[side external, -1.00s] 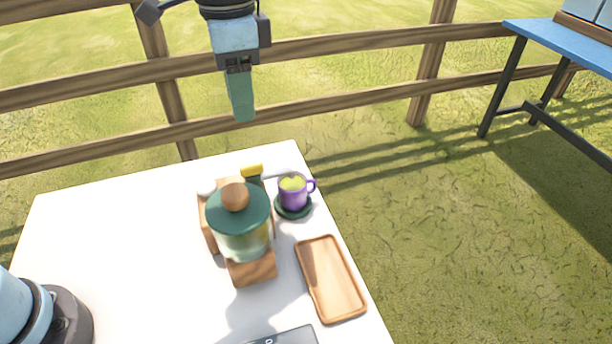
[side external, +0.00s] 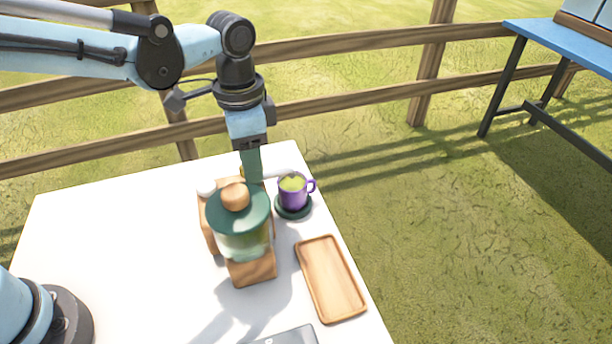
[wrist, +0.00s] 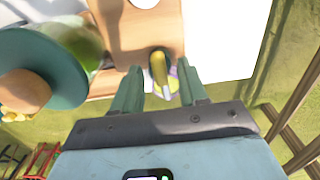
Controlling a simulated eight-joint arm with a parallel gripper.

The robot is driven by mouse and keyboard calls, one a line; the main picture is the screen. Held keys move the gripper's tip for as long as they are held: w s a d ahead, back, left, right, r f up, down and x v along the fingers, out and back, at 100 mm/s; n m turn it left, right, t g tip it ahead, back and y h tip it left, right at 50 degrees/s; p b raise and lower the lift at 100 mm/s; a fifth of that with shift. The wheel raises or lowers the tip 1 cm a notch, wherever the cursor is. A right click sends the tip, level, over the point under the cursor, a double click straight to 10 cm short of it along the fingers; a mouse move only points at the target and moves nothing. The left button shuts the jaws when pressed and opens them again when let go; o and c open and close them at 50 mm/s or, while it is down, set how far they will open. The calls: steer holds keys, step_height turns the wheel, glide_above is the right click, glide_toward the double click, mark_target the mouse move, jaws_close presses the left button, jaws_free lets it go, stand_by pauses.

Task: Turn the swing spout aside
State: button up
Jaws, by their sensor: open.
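The dispenser is a glass jar (side external: 243,240) with a green lid and wooden knob, on a wooden stand (side external: 252,270). Its pale swing spout (side external: 277,175) reaches right, toward the purple cup (side external: 292,196), which holds something yellow-green and stands on a dark green saucer (side external: 295,212). The yellow handle (wrist: 158,70) shows between my fingertips in the wrist view. My gripper (side external: 252,179) points down behind the jar, at the spout's base. Its two green fingers (wrist: 158,88) are apart, one on each side of the yellow handle. I cannot tell whether either finger touches it.
A wooden tray (side external: 331,279) lies empty in front of the cup, near the white table's (side external: 110,230) right edge. A grey flat object (side external: 288,336) lies at the front edge. A wooden fence (side external: 360,100) runs behind. The table's left part is clear.

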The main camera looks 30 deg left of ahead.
steer(key=shift+f, duration=0.1)
jaws_close()
steer(key=shift+n, duration=0.3)
stand_by(0.4)
steer(key=n, duration=0.3)
steer(key=shift+n, duration=0.4)
steer(key=n, duration=0.9)
steer(key=shift+n, duration=2.2)
